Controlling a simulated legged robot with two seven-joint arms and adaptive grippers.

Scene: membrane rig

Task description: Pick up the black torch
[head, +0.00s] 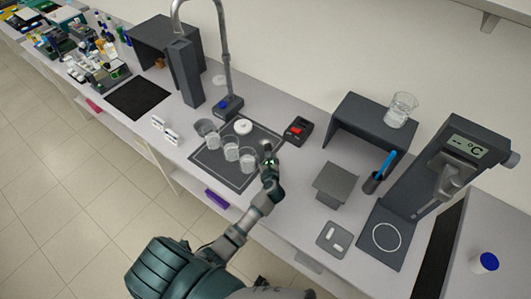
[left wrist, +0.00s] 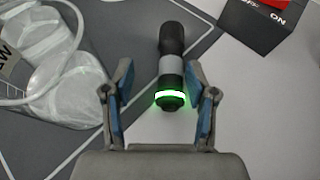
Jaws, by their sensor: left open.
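The black torch (left wrist: 172,45) shows in the left wrist view, with a grey band around its middle and a glowing green ring near its near end. It lies over the edge of the dark mat and the light bench top. My left gripper (left wrist: 160,95) is open, with one finger on each side of the torch's near end; I cannot tell whether either finger touches it. In the head view my left gripper (head: 268,163) is at the mat's right side and covers most of the torch. My right gripper is not in view.
Several clear beakers (head: 232,150) stand on the dark mat (head: 212,167), left of my gripper. A black box with a red switch (head: 297,130) is just beyond. A grey stand (head: 335,183) and a thermometer-display unit (head: 440,165) are to the right.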

